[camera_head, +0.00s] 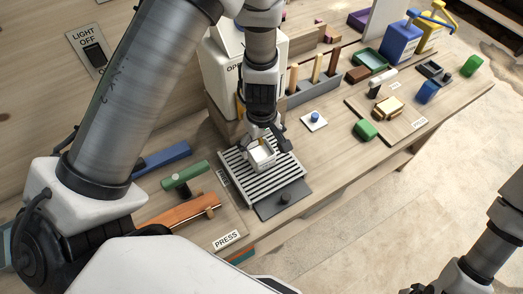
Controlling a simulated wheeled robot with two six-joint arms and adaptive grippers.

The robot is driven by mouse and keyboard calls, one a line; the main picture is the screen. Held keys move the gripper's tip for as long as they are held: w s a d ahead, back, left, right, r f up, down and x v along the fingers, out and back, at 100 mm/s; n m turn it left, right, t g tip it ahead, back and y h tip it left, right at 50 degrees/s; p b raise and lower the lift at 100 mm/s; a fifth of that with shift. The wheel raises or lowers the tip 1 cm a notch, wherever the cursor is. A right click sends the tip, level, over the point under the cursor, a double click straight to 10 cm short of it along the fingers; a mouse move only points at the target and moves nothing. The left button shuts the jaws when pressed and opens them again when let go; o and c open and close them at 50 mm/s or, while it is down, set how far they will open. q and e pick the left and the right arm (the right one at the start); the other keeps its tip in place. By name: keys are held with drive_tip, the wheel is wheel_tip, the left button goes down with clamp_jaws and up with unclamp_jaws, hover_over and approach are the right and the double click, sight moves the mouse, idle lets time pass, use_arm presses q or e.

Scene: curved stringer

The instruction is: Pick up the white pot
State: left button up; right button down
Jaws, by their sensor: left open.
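The white pot (262,156) is small and squarish and sits on a striped grate (235,172) on the wooden bench. My left gripper (264,141) comes down from above, right over the pot. Its dark fingers are open, one at each side of the pot's top. I cannot tell whether they touch it. The gripper hides part of the pot. My right arm shows at the lower right, off the bench, with its gripper end cut off by the bottom edge.
A white machine (223,75) stands close behind the grate. A dark plate with a knob (285,197) lies in front. Green (185,175) and orange (180,212) handled pieces are to the left. A grey rack (313,91) and coloured blocks stand to the right.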

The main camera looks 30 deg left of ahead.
sight(261, 153)
use_arm(q)
drive_tip(key=f, duration=0.3)
drive_tip(key=f+b, duration=0.1)
drive_tip(key=shift+w+a+f, duration=0.15)
drive_tip(key=shift+a+f, duration=0.1)
drive_tip(key=shift+d+r, duration=0.1)
drive_tip(key=shift+s, duration=0.2)
drive_tip(key=c, duration=1.4)
drive_tip(key=shift+r, duration=0.1)
